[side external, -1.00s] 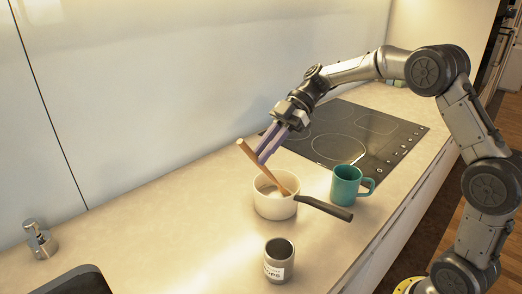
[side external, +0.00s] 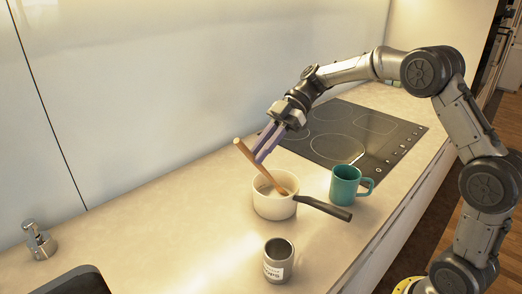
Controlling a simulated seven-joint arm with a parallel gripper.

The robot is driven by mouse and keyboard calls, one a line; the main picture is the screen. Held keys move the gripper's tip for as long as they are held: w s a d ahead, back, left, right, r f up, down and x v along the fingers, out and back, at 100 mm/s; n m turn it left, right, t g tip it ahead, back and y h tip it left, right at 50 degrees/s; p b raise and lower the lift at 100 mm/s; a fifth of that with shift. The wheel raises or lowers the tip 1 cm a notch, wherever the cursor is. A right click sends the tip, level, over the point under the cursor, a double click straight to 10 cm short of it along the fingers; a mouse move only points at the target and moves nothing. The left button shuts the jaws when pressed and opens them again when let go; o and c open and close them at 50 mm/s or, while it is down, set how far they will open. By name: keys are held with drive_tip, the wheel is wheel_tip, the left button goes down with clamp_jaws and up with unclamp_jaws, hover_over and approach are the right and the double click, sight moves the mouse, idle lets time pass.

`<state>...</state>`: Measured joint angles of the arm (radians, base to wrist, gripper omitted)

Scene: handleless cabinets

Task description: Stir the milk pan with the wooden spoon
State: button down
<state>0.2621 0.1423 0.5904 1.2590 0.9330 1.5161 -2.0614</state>
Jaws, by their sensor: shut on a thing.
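The white milk pan (side external: 273,207) stands on the counter with its dark handle pointing right. The wooden spoon (side external: 246,154) leans in the pan, its lower end inside and its upper end tilted up to the left. My gripper (side external: 259,158), with purple fingers, reaches down from the upper right. It is shut on the spoon's handle above the pan's rim. The spoon's lower tip is hidden inside the pan.
A teal mug (side external: 345,185) stands right of the pan, close to its handle. A grey labelled cup (side external: 278,261) stands in front. The black cooktop (side external: 335,147) lies behind. A soap dispenser (side external: 39,240) and sink (side external: 78,283) are at left. Counter left of the pan is clear.

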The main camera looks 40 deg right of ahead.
drive_tip(key=shift+a+r, duration=0.9)
drive_tip(key=shift+r, duration=0.45)
drive_tip(key=shift+a+r, duration=0.95)
drive_tip(key=shift+r, duration=0.35)
drive_tip(key=shift+a+r, duration=0.9)
drive_tip(key=shift+r, duration=0.45)
drive_tip(key=shift+r, duration=2)
